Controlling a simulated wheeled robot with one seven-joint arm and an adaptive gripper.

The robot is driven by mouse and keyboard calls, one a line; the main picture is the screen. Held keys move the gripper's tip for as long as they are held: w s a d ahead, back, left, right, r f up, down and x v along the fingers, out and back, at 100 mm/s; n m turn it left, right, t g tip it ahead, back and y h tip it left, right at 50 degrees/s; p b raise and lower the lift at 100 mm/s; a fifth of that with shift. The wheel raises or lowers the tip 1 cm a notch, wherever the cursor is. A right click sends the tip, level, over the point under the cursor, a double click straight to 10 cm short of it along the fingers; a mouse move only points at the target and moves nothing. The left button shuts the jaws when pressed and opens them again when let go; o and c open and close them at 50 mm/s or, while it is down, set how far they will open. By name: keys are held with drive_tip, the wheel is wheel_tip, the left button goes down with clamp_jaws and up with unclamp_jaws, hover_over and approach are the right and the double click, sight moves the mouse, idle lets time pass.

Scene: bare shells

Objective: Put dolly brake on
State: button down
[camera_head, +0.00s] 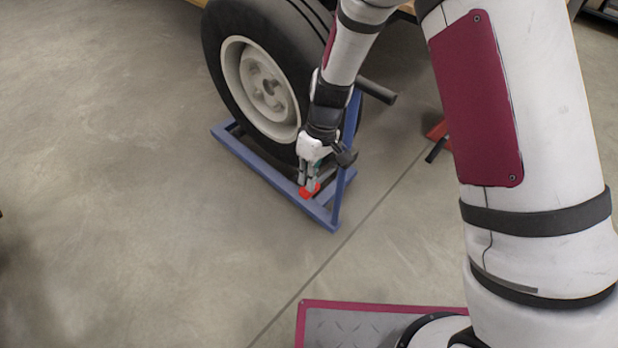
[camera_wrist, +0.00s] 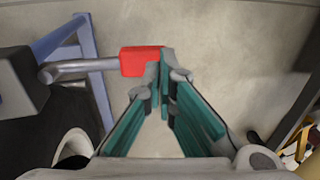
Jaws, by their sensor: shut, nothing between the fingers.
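The blue dolly frame (camera_head: 258,167) stands on the floor around a large wheel with a black tyre (camera_head: 222,42) and a pale rim. A red brake pedal (camera_head: 309,193) sits low at the dolly's near right corner. In the wrist view the red pedal (camera_wrist: 140,61) is a block on the end of a grey metal bar (camera_wrist: 82,67). My gripper (camera_head: 310,184) points down at the pedal, its fingers shut and empty. In the wrist view the fingertips (camera_wrist: 164,73) overlap the pedal's right end. I cannot tell whether they touch it.
A dark handle (camera_head: 376,90) sticks out beside the blue upright (camera_head: 343,197). A red object (camera_head: 438,130) with a dark bar lies on the floor to the right, partly hidden by my arm. The concrete floor at left is clear.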

drive_tip(key=s+p+v, duration=0.1)
drive_tip(key=p+v, duration=0.4)
drive_tip(key=v, duration=0.9)
drive_tip(key=shift+a+r, duration=0.25)
drive_tip(key=shift+a, duration=0.1)
wheel_tip(320, 180, up, 11)
drive_tip(key=m+t, duration=0.1)
drive_tip(key=m, duration=0.1)
hover_over(317, 183)
drive_tip(key=s+d, duration=0.4)
drive_tip(key=d, duration=0.2)
drive_tip(key=s+d+r+m, duration=0.2)
drive_tip(key=s+d+r, duration=0.4)
drive_tip(key=r, duration=0.1)
drive_tip(key=s+d+r+m+t+h, duration=0.1)
drive_tip(key=s+d+r+m, duration=0.15)
drive_tip(key=s, duration=0.45)
drive_tip(key=s+d+r+m, duration=0.1)
drive_tip(key=s+d+m, duration=0.1)
drive_tip(key=s+d, duration=0.3)
drive_tip(key=s+d+r+m+t+h, duration=0.1)
drive_tip(key=s+d+m, duration=0.1)
drive_tip(key=s, duration=0.6)
wheel_tip(317, 183, up, 23)
drive_tip(key=t+p, duration=0.3)
drive_tip(key=p, duration=1.8)
drive_tip(key=shift+f+t, duration=0.2)
drive_tip(key=shift+t, duration=0.1)
